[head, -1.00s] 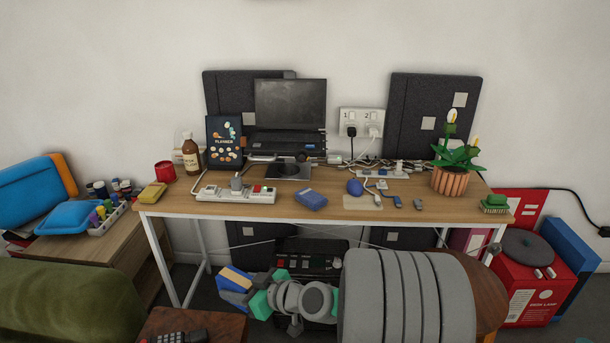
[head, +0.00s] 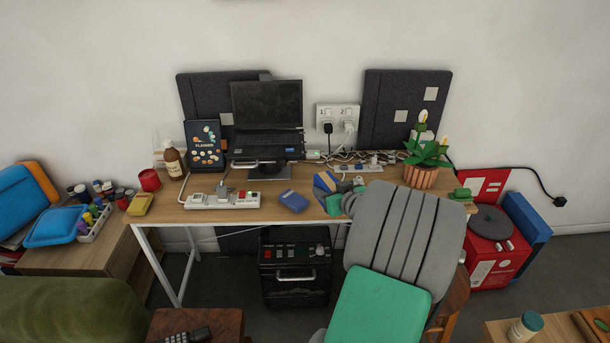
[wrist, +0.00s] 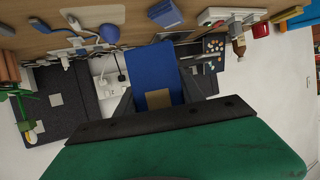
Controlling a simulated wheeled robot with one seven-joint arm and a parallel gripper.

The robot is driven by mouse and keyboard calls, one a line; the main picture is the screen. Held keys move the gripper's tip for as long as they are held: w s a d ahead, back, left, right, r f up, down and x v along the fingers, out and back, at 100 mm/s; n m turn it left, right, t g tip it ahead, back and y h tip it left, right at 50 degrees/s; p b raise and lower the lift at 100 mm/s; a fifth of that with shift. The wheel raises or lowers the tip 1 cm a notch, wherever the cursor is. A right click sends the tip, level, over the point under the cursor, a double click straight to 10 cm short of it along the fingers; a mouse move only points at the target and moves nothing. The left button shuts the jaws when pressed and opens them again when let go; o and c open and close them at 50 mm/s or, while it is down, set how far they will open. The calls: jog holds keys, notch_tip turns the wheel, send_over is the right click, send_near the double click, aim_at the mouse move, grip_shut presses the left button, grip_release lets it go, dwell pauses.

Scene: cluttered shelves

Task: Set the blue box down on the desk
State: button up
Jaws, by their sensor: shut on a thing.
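The blue box (wrist: 152,65) with a tan patch is held between the dark fingers of my gripper (wrist: 158,98) in the wrist view. In the head view the box (head: 321,192) shows above the right-middle part of the desk (head: 165,211), partly hidden by my arm. My gripper is shut on it. I cannot tell whether the box touches the desktop. The desk is a wooden top on white legs.
A smaller blue item (head: 294,201) lies left of the held box. A power strip (head: 222,200), laptop (head: 266,118), planner (head: 204,146) and potted plant (head: 420,176) stand around. Cables and plugs lie behind. The desktop's front-left strip is mostly clear.

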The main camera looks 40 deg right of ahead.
jog(key=w+d+f, duration=0.2)
jog(key=w+f, duration=0.1)
jog(key=w+d+f, duration=0.2)
jog(key=w+f, duration=0.1)
jog(key=w, duration=0.1)
jog(key=w+d+f, duration=0.2)
jog(key=w+f, duration=0.1)
jog(key=w, duration=0.1)
jog(key=shift+d+f+p, duration=0.1)
jog(key=shift+d+p, duration=0.15)
jog(key=shift+p, duration=0.15)
jog(key=shift+w+d+f, duration=0.1)
jog(key=shift+w+f, duration=0.15)
jog(key=shift+f, duration=0.05)
notch_tip(320, 180, down, 3)
jog(key=shift+w+d+f+p, duration=0.1)
jog(key=shift+p, duration=0.25)
jog(key=shift+f+b, duration=0.25)
jog(key=shift+b, duration=0.1)
jog(key=o, duration=1.1)
jog(key=shift+r, duration=0.1)
